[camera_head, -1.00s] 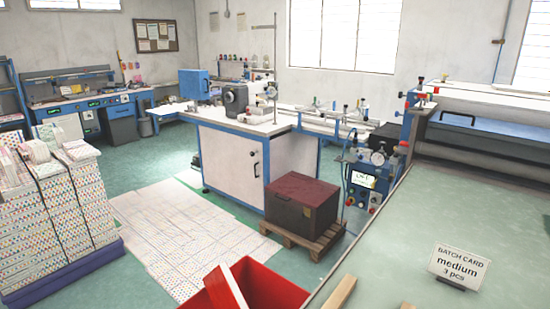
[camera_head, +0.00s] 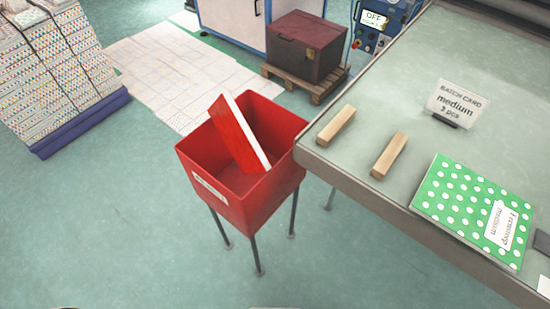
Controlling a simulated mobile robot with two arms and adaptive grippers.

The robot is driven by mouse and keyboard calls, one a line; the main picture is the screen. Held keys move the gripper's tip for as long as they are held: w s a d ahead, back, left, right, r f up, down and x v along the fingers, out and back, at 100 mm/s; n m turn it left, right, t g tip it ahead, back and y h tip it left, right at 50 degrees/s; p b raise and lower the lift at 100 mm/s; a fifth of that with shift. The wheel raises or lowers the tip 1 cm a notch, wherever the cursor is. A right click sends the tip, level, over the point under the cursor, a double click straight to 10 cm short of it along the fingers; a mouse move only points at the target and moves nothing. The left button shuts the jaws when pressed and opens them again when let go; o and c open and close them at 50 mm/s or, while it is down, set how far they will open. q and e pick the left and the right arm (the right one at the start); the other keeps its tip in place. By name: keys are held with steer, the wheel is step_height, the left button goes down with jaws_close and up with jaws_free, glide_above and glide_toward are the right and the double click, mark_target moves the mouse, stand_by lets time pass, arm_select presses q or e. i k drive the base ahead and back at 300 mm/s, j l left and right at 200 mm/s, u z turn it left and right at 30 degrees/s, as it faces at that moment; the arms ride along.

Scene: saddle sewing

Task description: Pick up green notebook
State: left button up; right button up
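The green notebook (camera_head: 474,207) has white polka dots and a white label that seems to end in "medium". It lies flat on the grey-green table (camera_head: 400,80) at the right of the head view, near the table's front edge. Its whole cover shows. Neither of my grippers shows in the head view.
Two wooden blocks (camera_head: 389,155) lie left of the notebook, and a batch card (camera_head: 459,103) reading "medium 3 pcs" stands behind it. A red bin (camera_head: 232,197) on legs, with a red book (camera_head: 238,131) leaning in it, stands left of the table. Stacked printed sheets (camera_head: 55,75) stand far left.

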mark_target(478, 212)
steer(key=l+z, duration=0.15)
steer(key=z, duration=0.25)
steer(key=l+z, duration=0.15)
steer(key=z, duration=0.3)
steer(key=l+z, duration=0.2)
steer(key=z, duration=0.2)
steer(key=k+l, duration=0.05)
